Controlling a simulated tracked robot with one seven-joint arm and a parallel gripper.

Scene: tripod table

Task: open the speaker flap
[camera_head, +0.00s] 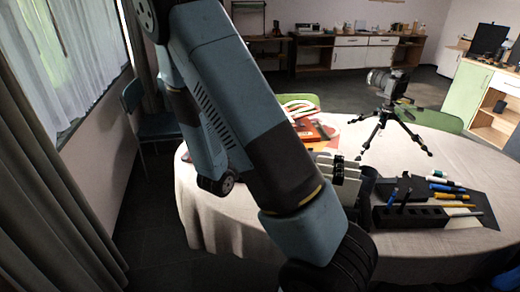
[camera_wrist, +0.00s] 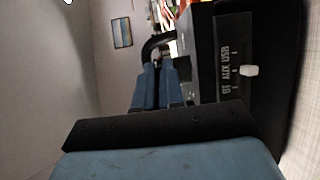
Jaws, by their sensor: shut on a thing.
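The speaker (camera_wrist: 232,60) fills the right of the wrist view as a dark box, turned on its side in the picture. Its face carries the letters BT, AUX and USB and a small white switch (camera_wrist: 249,71). My gripper (camera_wrist: 161,66) has two blue fingers close together beside the speaker. A black curved piece (camera_wrist: 152,46), which looks like the speaker flap, is at the fingertips, and the gripper is shut on it. The exact contact and how far the flap stands open are unclear. In the head view my arm hides the gripper.
The round table (camera_head: 225,205) has a pale cloth. A camera on a tripod (camera_head: 384,115) stands at the back. A black organizer (camera_head: 410,217) and several pens (camera_head: 447,188) lie at the right. A chair (camera_head: 150,125) stands left, by the curtain.

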